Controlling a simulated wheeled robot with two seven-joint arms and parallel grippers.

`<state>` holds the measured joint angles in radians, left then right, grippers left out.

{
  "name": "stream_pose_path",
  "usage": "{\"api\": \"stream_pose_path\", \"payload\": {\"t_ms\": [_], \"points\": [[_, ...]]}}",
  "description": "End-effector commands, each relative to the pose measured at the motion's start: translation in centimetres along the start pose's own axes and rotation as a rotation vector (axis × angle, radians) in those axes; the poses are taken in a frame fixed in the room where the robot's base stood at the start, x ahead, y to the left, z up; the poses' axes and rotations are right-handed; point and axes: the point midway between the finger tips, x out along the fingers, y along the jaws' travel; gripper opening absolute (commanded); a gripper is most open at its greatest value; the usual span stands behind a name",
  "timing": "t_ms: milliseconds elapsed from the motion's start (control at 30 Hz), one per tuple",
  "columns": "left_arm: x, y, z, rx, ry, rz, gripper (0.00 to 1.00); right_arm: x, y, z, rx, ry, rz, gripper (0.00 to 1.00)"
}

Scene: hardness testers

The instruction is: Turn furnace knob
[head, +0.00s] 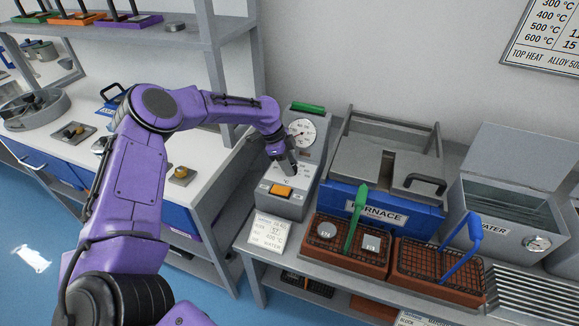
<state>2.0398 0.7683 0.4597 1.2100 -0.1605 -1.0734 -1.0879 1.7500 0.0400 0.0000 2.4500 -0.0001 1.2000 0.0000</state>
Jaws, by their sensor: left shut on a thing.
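The furnace (368,211) is a blue and grey unit with a grey lid and a black handle. To its left stands a grey control box (297,199) with a round dial gauge (303,132), a green strip on top and an orange switch (281,190). My left gripper (287,166), on the purple arm, is at the front of this box between gauge and switch, shut on the knob there. The gripper hides the knob. My right gripper is out of view.
Brown trays with a green-handled tool (356,217) and a blue-handled tool (462,244) lie before the furnace. An open water tank (505,213) stands at right. A placard (270,231) lies at the bench's left front. A shelf post rises behind my arm.

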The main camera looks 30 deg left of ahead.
Motion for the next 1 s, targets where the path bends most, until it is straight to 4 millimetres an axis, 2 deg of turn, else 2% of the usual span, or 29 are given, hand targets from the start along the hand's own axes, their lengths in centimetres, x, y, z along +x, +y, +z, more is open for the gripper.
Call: {"api": "stream_pose_path", "payload": {"t_ms": [300, 733, 767, 800, 833, 1000], "points": [[-0.07, -0.16, 0.11, 0.072, -0.002, 0.027, 0.13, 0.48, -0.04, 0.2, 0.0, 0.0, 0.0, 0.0], [-0.13, -0.18, 0.1, 0.078, -0.003, 0.029, 0.13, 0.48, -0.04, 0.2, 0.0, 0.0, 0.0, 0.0], [-0.13, -0.18, 0.1, 0.078, -0.003, 0.029, 0.5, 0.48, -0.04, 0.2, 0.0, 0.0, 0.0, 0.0], [-0.12, -0.17, 0.09, 0.078, -0.003, 0.029, 0.63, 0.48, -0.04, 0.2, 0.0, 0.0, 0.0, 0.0], [-0.11, -0.16, 0.08, 0.078, -0.002, 0.03, 0.69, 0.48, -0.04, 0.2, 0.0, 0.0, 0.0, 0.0], [-0.06, -0.12, 0.05, 0.078, -0.002, 0.031, 0.69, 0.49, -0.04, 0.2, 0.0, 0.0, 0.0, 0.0]]}}
